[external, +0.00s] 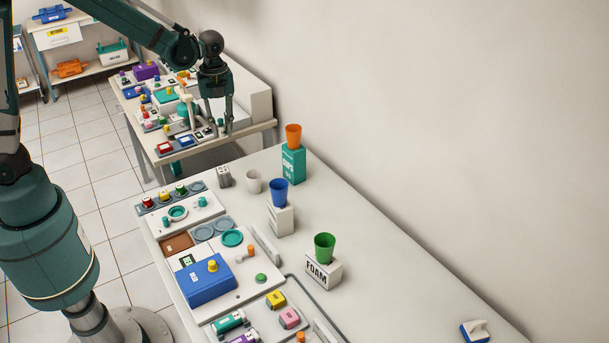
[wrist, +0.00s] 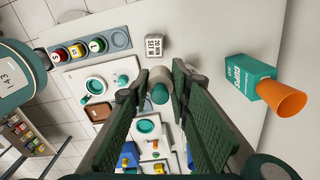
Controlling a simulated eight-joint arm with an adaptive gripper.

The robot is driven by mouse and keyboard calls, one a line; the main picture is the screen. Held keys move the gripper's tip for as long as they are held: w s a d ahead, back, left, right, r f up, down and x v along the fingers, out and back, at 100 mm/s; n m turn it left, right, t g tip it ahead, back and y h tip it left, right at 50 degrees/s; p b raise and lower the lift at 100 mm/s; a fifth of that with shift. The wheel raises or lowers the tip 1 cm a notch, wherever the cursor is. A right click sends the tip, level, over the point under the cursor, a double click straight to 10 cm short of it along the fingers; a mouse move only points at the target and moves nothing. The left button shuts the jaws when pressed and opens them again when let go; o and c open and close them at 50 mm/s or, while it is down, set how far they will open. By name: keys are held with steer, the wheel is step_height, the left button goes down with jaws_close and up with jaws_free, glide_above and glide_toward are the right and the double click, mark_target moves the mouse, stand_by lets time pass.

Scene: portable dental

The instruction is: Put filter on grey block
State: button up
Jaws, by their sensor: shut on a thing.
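My gripper (external: 220,127) is raised above the far end of the near table in the external view. In the wrist view its fingers (wrist: 161,84) are shut on a small grey-green cylinder (wrist: 160,94), which seems to be the filter. The fingers hide much of it, and it is too small to make out in the external view. A small grey block (external: 223,175) with dark lettering stands on the near table, below my gripper in the picture. In the wrist view the grey block (wrist: 156,45) is just above the fingertips, apart from the held thing.
A white cup (external: 253,181) stands beside the grey block. A blue cup (external: 279,191), an orange cup (external: 293,135) and a green cup (external: 325,246) stand on boxes along the table. A panel of coloured jars (wrist: 90,45) lies left of the block. The table's right side is mostly clear.

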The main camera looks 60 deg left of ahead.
steer(key=s+a, duration=0.1)
steer(key=a, duration=0.1)
glide_above(223, 169)
steer(key=shift+f, duration=2.65)
steer(key=shift+f, duration=0.1)
steer(key=shift+f, duration=2.8)
steer(key=shift+f, duration=2.1)
steer(key=shift+f+b, duration=0.1)
steer(key=shift+b, duration=0.3)
